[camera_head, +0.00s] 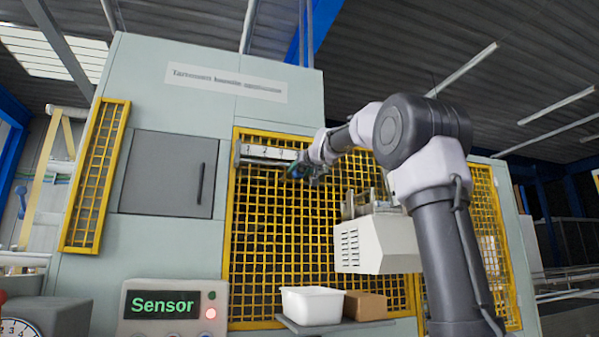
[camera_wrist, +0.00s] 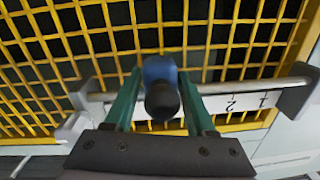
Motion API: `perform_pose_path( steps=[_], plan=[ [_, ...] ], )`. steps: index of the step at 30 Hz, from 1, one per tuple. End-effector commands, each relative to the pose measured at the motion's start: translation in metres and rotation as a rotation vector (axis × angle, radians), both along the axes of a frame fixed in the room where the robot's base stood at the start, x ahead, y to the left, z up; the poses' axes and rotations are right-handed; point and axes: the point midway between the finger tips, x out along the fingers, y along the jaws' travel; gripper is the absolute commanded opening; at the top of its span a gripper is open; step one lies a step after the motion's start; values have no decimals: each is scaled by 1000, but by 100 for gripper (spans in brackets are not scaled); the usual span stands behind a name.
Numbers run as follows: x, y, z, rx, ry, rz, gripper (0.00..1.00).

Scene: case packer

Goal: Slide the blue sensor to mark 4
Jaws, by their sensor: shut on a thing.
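The blue sensor (camera_wrist: 159,70), with a dark round end facing the camera, sits on a metal rail (camera_wrist: 255,87) in front of a yellow mesh guard. My gripper (camera_wrist: 160,75) has its two green fingers on either side of the sensor and is shut on it. A white scale (camera_wrist: 248,102) runs along the rail, upside down in the wrist view, with 1 and 2 readable to the right of the fingers. Mark 4 is not readable; the fingers and sensor hide part of the scale. In the head view my gripper (camera_head: 299,169) is at the right part of the scale (camera_head: 262,152).
End brackets (camera_wrist: 294,97) close the rail. Yellow mesh (camera_head: 270,230) stands right behind it. Below are a white bin (camera_head: 312,306) and a brown box (camera_head: 365,306) on a shelf, a white vented box (camera_head: 375,245), and a panel reading "Sensor" (camera_head: 172,308) with a lit red lamp.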

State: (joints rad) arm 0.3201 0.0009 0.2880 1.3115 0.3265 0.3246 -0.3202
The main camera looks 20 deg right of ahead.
Motion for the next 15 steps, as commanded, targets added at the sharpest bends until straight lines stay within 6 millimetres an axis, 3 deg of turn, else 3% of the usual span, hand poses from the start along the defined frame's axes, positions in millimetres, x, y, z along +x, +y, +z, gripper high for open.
perform_pose_path(
  steps=[2, 3, 4, 15],
  plan=[
    [0, 2, 1, 4, 0, 4, 0],
    [-1, 2, 1, 4, 0, 4, 63],
    [-1, 2, 1, 4, 0, 4, 69],
    [-4, 1, 1, 1, -1, 2, 69]
  ],
)
